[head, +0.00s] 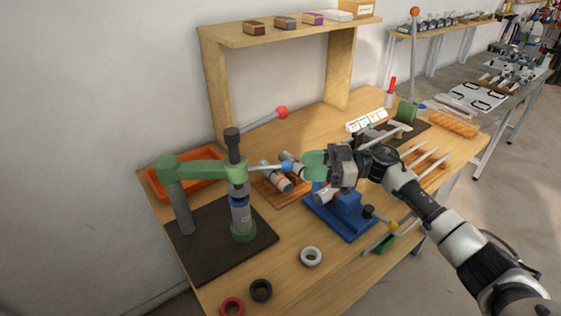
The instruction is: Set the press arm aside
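A green press arm (203,169) stands on a grey post (181,212) at the left of the bench. It reaches over a stacked part (240,215) on a dark mat (205,258). A thin rod with a blue ball (287,166) points right from the press arm. My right gripper (305,164) has green fingers. They appear parted and empty, just right of the blue ball, and I see no clear contact. My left gripper is out of view.
A blue fixture (343,218) stands below my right gripper. An orange tray (158,191) lies behind the press arm. A lever with a red ball (282,112) rises behind.

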